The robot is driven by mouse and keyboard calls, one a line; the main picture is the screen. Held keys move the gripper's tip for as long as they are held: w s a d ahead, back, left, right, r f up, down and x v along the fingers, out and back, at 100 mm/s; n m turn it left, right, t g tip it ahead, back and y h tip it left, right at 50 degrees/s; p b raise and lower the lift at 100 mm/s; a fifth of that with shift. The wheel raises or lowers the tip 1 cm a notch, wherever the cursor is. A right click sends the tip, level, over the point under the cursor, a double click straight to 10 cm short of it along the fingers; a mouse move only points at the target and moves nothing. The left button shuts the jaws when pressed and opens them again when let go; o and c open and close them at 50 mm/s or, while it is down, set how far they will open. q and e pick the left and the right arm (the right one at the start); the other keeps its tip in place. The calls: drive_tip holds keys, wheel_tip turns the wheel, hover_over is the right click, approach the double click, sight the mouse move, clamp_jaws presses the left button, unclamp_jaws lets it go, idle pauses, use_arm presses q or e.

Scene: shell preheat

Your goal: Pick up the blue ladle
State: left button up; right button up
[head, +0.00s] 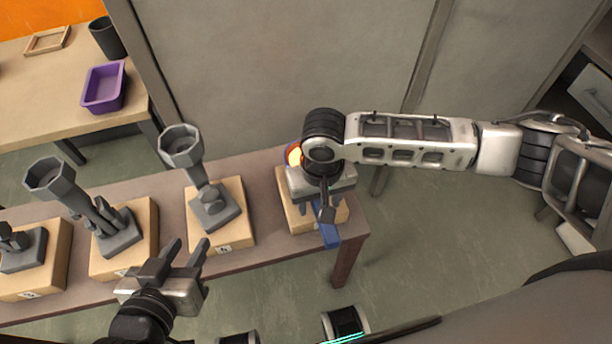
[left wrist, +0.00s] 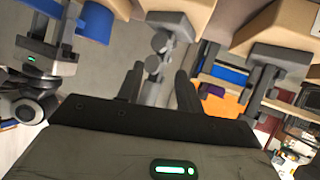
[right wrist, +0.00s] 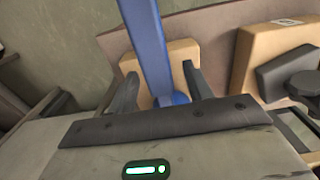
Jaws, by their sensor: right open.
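The blue ladle (head: 329,236) is mostly hidden under my right gripper in the head view; a blue end sticks out over the table's front edge. In the right wrist view its long flat blue handle (right wrist: 148,45) runs down between my fingers, to a rounded blue part (right wrist: 172,98). My right gripper (right wrist: 160,82) is open, with one finger on each side of the ladle; I cannot tell whether they touch it. My left gripper (head: 187,249) is open and empty, in front of the table and left of the ladle.
The brown table (head: 265,200) carries cardboard-coloured blocks, with grey stands (head: 210,200) and cups on those to the left. A glowing orange object (head: 294,155) shows behind my right gripper. A purple tray (head: 104,88) and a dark cup (head: 107,37) stand on another table. Floor to the right is clear.

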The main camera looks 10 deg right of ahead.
clamp_jaws()
drive_tip(key=shift+r, duration=0.1)
drive_tip(key=shift+r, duration=0.15)
